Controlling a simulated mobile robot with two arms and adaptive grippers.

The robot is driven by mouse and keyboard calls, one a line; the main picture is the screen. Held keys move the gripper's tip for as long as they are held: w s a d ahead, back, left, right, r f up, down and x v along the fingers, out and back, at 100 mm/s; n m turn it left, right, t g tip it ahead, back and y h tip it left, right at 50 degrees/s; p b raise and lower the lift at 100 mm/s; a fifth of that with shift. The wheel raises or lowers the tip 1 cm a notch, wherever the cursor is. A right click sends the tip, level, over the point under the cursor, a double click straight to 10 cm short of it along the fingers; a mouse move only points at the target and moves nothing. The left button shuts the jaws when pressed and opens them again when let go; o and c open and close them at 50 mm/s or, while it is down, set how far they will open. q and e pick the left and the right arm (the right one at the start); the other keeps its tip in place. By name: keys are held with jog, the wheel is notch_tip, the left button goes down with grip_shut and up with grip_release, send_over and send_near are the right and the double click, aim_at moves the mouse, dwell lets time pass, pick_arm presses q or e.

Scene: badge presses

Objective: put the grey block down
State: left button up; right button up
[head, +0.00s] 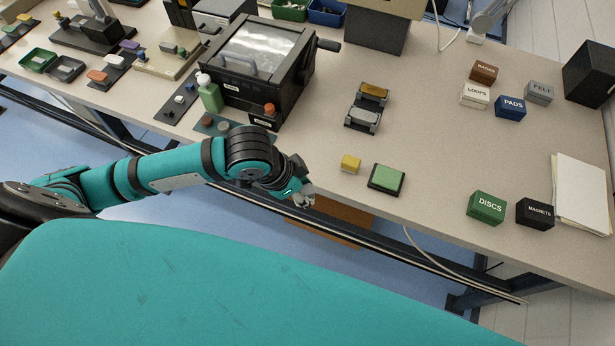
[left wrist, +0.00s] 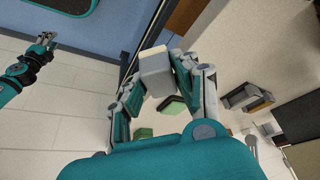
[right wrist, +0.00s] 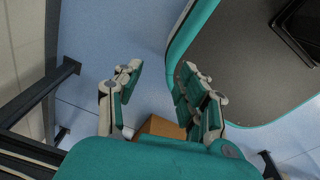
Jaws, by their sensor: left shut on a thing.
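The grey block (left wrist: 155,72) is pale grey and sits between the fingertips of my left gripper (left wrist: 158,80), which is shut on it. In the head view my left gripper (head: 301,192) is at the table's front edge, left of the yellow block (head: 350,163) and the green-topped pad (head: 386,179). The block cannot be made out clearly in the head view. My right gripper (right wrist: 163,85) is open and empty over the blue floor, away from the table. It also shows at the far left of the left wrist view (left wrist: 38,60).
The table (head: 420,150) is bare around the yellow block and pad. Behind them are two dark holders (head: 363,118) and the black press (head: 255,70). Labelled blocks, including green DISCS (head: 487,207), stand to the right. A brown box (head: 340,226) is below the table edge.

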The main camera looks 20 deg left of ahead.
pick_arm(q)
jog(key=shift+s+f, duration=0.2)
jog(key=shift+s, duration=0.3)
jog(key=shift+w+r, duration=0.1)
jog(key=shift+w, duration=0.05)
jog(key=w+p, duration=0.1)
jog(key=w, duration=0.5)
jog(key=p, duration=0.1)
send_over(322, 156)
jog(key=s, duration=0.2)
jog(key=shift+a+f, duration=0.35)
jog(key=shift+f, duration=0.3)
jog(key=shift+w, duration=0.4)
jog(key=shift+w+a+f, duration=0.1)
jog(key=shift+w+f, duration=0.05)
jog(key=shift+w, duration=0.05)
notch_tip(322, 156, down, 3)
jog(key=shift+p, duration=0.45)
jog(key=shift+f, duration=0.25)
pick_arm(e)
jog(key=shift+w+a+r, duration=0.15)
jog(key=shift+a+r, duration=0.15)
jog(key=shift+r, duration=0.25)
jog(key=shift+w+a+r, duration=0.1)
jog(key=shift+a+r, duration=0.2)
jog(key=shift+r, duration=0.25)
pick_arm(q)
jog(key=shift+f, duration=0.15)
